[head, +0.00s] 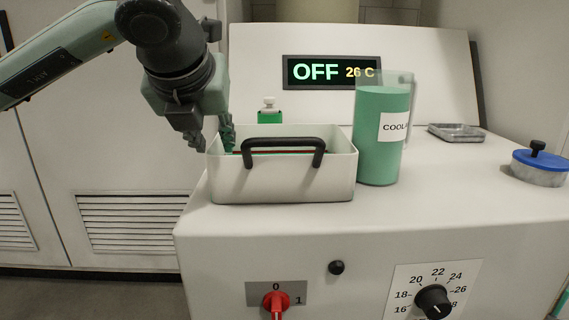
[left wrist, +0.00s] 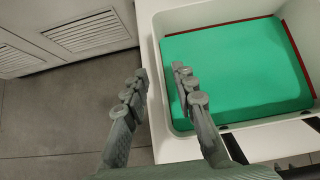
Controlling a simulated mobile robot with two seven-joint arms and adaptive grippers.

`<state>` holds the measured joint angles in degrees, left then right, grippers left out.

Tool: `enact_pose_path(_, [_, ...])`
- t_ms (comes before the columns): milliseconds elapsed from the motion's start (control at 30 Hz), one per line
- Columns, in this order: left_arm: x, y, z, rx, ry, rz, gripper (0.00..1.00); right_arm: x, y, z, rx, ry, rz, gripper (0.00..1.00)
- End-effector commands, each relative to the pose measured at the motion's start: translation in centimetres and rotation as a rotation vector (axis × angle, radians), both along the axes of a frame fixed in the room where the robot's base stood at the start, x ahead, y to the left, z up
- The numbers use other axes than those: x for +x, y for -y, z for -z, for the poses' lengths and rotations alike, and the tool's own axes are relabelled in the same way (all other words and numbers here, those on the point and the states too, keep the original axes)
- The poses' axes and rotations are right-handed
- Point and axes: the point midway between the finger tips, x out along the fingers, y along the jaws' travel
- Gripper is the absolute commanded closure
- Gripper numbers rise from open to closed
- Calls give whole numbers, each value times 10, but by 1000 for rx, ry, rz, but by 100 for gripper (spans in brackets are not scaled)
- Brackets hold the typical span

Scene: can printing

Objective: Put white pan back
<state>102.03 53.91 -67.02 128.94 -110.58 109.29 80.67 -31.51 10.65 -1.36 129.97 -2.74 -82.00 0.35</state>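The white pan (head: 285,186) is a deep white box with a black handle (head: 283,142) on its front. It stands on top of the white machine, near its left front edge. Its left wall (left wrist: 150,45) and green contents (left wrist: 240,70) show in the left wrist view. My left gripper (head: 211,138) is open at the pan's left wall. In the left wrist view its fingers (left wrist: 160,80) straddle the rim, one outside and one over the inside. A gap shows between them; I cannot tell whether either finger touches. My right gripper is not in view.
A green coolant jug (head: 382,150) stands close to the pan's right. A small green bottle (head: 269,115) is behind it. A red switch (head: 277,301) and a dial (head: 433,301) are on the machine front.

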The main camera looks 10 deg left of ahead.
Motion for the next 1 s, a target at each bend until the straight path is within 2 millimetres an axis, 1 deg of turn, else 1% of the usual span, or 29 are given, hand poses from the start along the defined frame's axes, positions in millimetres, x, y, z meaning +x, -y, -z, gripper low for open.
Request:
enact_pose_path(133, [12, -4, 12, 0, -3, -2, 73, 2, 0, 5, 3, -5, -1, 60])
enact_pose_path(300, [29, -9, 31, -1, -4, -3, 73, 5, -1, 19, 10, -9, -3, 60])
enact_pose_path(400, [36, -11, 38, -1, -2, -1, 73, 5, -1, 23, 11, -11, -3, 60])
enact_pose_path(667, [39, -12, 42, -2, 0, 1, 73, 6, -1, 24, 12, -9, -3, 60])
enact_pose_path(767, [39, -12, 42, -2, 0, 1, 83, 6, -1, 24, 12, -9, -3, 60])
enact_pose_path(900, [39, -12, 42, -2, 0, 1, 100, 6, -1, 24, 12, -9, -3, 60])
enact_pose_path(1000, [39, -12, 42, -2, 0, 1, 100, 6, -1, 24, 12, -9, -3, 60])
